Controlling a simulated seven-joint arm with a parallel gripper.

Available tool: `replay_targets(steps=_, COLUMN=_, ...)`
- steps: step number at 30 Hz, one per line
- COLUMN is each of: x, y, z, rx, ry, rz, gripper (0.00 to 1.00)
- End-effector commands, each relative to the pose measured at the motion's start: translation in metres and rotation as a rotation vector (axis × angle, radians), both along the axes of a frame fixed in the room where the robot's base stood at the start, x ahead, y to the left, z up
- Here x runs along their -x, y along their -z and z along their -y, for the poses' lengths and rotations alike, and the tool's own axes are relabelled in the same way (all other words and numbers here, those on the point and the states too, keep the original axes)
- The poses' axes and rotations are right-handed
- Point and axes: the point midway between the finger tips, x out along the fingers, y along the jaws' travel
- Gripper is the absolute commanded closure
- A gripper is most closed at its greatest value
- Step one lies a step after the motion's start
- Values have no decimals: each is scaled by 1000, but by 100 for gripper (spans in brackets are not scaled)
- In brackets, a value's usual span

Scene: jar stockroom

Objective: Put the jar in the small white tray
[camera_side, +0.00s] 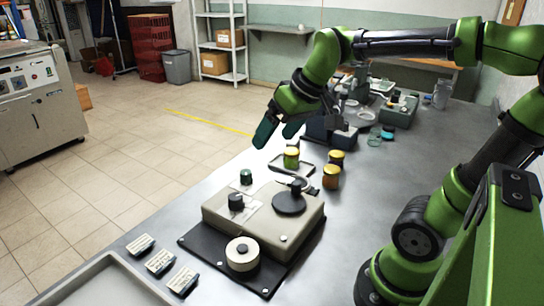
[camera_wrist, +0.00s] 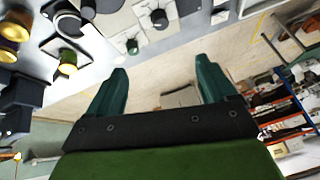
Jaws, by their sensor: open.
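A jar with a yellow lid and green contents (camera_side: 291,160) stands upright in the small white tray (camera_side: 305,171), which has a dark rim. In the wrist view the jar (camera_wrist: 68,62) is at the left, near one side of the tray (camera_wrist: 97,50). My gripper (camera_side: 278,133) is open and empty, above and to the left of the jar in the side view. In the wrist view the fingers (camera_wrist: 163,70) are wide apart, with only floor and background between them. No finger touches the jar.
Two more yellow-lidded jars (camera_side: 331,177) stand just right of the tray. A beige device with dark knobs (camera_side: 265,222) is in front, with a small green knob-like item (camera_side: 246,176) beside it. A large grey tray (camera_side: 100,270) is at the near left. The table's left edge is close.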

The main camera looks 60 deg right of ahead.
Motion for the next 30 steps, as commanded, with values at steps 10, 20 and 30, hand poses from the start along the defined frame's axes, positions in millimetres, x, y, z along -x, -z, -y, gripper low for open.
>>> replay_targets(steps=10, x=69, y=28, z=-48, rx=-166, ry=112, rz=109, gripper=16)
replay_targets(steps=20, x=71, y=30, z=-49, rx=-173, ry=118, rz=109, gripper=16)
replay_targets(steps=30, x=70, y=30, z=-49, rx=-173, ry=118, rz=109, gripper=16)
